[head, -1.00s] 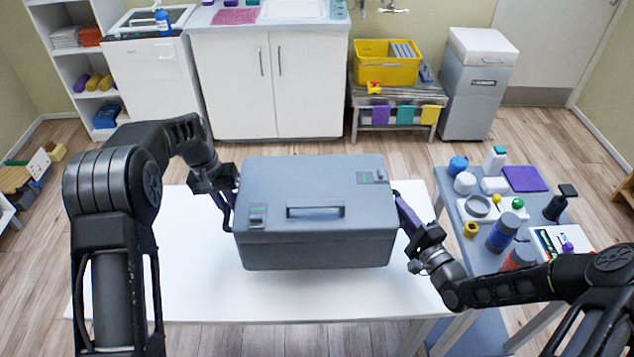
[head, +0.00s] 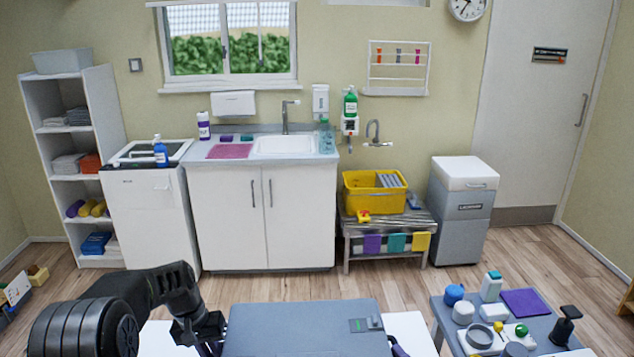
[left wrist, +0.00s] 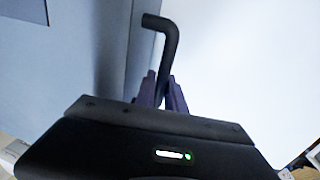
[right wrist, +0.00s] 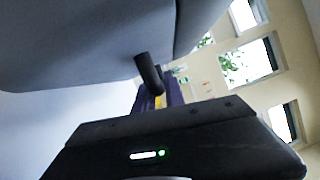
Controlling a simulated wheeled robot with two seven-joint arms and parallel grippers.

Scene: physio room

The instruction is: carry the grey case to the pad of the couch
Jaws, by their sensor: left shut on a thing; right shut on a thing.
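The grey case (head: 305,332) is at the bottom middle of the head view, its lower part cut off by the frame. My left gripper (head: 208,345) is at its left side; in the left wrist view its fingers (left wrist: 164,92) are shut on a dark bar handle (left wrist: 168,45) of the case. My right gripper (head: 398,349) barely shows at the case's right side; in the right wrist view its fingers (right wrist: 160,97) are shut on the other dark handle (right wrist: 148,72). Whether the case touches the white table (head: 412,330) cannot be told. No couch pad is recognisable in view.
A grey side table (head: 455,318) with bottles, tubs and a purple pad (head: 525,302) stands close on the right. A sink cabinet (head: 262,220), a bench (head: 390,222) with a yellow crate (head: 370,200) and a grey bin (head: 462,225) line the back wall. Bare floor lies before them.

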